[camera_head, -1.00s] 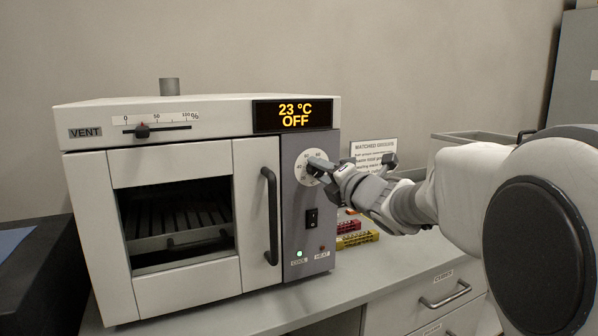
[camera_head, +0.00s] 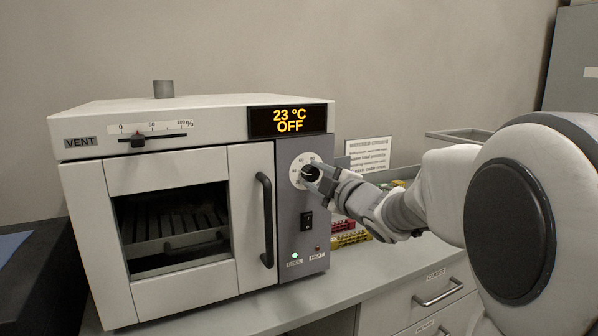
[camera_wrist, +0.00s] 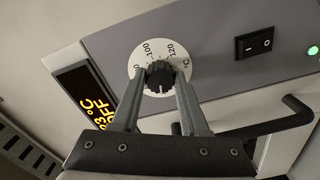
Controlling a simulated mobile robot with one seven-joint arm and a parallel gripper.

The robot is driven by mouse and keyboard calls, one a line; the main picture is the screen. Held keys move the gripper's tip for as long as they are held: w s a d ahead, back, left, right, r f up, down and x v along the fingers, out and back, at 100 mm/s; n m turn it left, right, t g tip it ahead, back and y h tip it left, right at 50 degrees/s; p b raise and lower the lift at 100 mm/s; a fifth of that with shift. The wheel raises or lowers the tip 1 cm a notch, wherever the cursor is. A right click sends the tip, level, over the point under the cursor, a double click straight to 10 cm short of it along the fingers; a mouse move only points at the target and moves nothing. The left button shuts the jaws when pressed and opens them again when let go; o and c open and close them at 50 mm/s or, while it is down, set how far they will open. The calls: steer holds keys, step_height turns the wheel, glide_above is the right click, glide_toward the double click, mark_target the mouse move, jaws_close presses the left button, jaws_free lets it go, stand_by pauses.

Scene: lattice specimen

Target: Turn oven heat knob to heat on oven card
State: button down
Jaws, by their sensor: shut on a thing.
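The oven (camera_head: 160,190) stands on the bench with its door closed. Its display (camera_head: 291,121) reads 23 °C and OFF. The black heat knob (camera_head: 310,173) sits on a white temperature dial on the grey control panel. In the wrist view the knob (camera_wrist: 159,76) lies between the two fingertips, with 100 and 120 readable on the dial (camera_wrist: 147,50). My gripper (camera_head: 317,174) is shut on the knob, and it also shows in the wrist view (camera_wrist: 160,84). A matched-specimen style card (camera_head: 368,154), too blurred to read in full, stands behind my gripper.
The black rocker switch (camera_head: 307,221) and a lit green lamp labelled COOL (camera_head: 295,255) are below the knob. The dark door handle (camera_head: 266,220) stands out left of the panel. Red and yellow racks (camera_head: 348,238) sit on the bench right of the oven.

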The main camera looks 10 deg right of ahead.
steer(key=m+p, duration=0.2)
steer(key=m, duration=0.3)
steer(key=shift+m, duration=0.3)
steer(key=shift+m+p, duration=1.2)
steer(key=shift+m, duration=1)
steer(key=shift+f, duration=0.1)
steer(key=shift+c, duration=2.1)
jaws_free()
